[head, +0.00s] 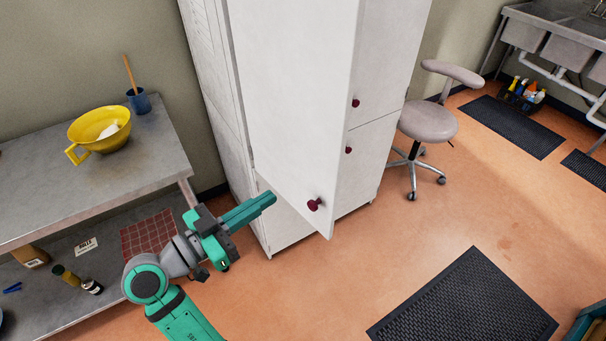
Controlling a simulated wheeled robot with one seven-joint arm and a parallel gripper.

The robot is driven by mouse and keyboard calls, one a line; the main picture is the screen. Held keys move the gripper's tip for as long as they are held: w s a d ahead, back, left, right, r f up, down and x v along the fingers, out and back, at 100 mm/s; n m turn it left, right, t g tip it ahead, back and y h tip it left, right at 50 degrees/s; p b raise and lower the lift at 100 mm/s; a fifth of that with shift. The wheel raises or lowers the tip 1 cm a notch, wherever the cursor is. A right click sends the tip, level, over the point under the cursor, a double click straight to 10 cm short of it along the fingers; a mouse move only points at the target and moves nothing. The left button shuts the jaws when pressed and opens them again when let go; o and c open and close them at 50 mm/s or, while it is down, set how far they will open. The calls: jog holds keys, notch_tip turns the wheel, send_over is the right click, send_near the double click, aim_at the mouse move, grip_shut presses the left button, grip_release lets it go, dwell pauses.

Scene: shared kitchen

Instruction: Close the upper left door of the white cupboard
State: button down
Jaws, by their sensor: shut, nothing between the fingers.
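The white cupboard (375,60) stands against the wall in the middle of the head view. Its upper left door (290,90) stands open, swung out towards me, with its outer face in view. A dark red knob (314,204) sits near the door's lower free corner. The top of the door is cut off by the picture edge. My gripper (270,198) is shut and empty.
A metal table (60,198) at left carries a yellow bowl (88,134) and a blue cup (139,100); small items lie on its lower shelf. A grey chair (428,122) stands right of the cupboard. A black mat (463,310) lies on the open orange floor at front right.

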aim_at(322, 164)
jog(key=x, duration=1.4)
